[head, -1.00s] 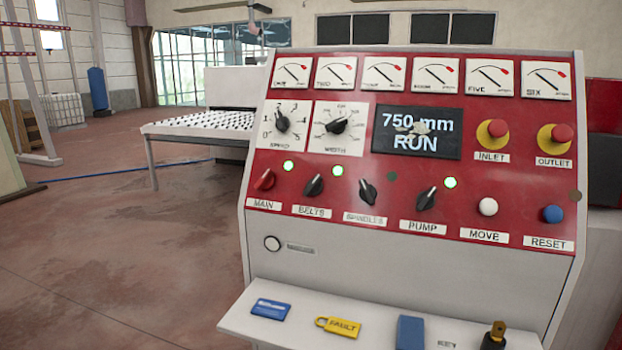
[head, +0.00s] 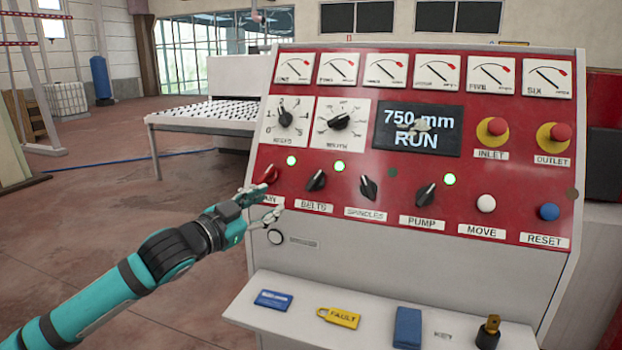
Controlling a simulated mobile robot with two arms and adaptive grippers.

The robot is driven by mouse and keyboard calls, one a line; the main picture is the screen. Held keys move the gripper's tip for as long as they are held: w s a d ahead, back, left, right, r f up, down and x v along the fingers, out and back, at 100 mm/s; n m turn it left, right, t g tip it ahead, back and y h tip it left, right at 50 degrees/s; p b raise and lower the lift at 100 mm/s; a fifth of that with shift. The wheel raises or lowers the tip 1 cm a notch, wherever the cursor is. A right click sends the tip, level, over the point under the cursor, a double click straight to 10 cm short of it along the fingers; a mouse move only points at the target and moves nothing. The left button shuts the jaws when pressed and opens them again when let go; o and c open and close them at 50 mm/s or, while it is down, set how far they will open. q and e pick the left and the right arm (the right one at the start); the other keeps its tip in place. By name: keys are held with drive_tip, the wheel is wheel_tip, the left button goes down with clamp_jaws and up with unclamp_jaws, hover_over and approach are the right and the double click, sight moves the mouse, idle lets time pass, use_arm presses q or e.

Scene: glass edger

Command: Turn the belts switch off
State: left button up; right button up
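The belts switch (head: 316,181) is a black knob on the red panel, above the label BELTS (head: 313,205). It is tilted with its top to the right. A green lamp (head: 338,166) to its upper right is lit. My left gripper (head: 274,200) is in front of the panel's left edge, left of the belts switch and just below the red MAIN knob (head: 268,174). Its fingers are spread and nothing shows between them. It partly covers the MAIN label. Whether it touches the panel is unclear. My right gripper is not in view.
The black spindles knob (head: 368,188) leans the other way, with a dark lamp (head: 392,172). The pump knob (head: 426,195) stands further right. The display (head: 417,131) reads 750 mm RUN. A shelf (head: 370,326) with several small items juts out below.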

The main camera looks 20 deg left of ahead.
sight(314, 179)
use_arm(q)
drive_tip(key=p+x, duration=0.5)
drive_tip(key=x, duration=1.1)
drive_tip(key=shift+f+p, duration=0.1)
drive_tip(key=shift+p, duration=0.2)
clamp_jaws()
